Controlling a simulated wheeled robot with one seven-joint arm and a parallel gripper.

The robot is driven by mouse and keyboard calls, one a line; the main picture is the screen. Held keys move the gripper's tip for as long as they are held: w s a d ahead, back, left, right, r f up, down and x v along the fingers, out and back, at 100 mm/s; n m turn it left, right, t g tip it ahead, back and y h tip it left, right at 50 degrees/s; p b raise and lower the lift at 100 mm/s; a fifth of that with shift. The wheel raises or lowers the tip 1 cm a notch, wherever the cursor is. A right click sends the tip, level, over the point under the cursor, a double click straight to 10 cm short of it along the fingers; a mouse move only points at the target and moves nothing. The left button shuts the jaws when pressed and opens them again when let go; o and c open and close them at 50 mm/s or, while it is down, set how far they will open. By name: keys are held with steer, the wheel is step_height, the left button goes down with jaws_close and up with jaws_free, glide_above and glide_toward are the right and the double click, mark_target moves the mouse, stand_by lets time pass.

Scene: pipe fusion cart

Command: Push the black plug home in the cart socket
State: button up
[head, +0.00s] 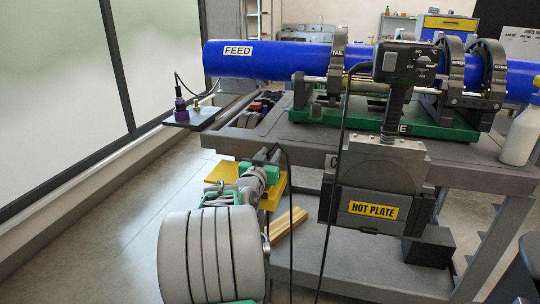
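My gripper (264,160) is at the front left edge of the cart (465,157), seen from behind past my arm. A small dark shape lies at its fingertips, and a black cable (290,210) arches from there and drops toward the floor. This dark shape looks like the black plug, but it is too small and covered to be sure. Whether the fingers are closed on it cannot be told. The cart socket is not visible, and how deep the plug sits does not show.
A dark side shelf (208,118) left of the cart bears a purple connector (180,110) with a cable and a brass fitting (196,105). The hot plate (375,205) hangs at the cart's front with its own cable (335,190). A blue pipe (275,60) runs above. Floor at left is clear.

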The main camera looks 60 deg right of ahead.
steer(key=o, duration=0.5)
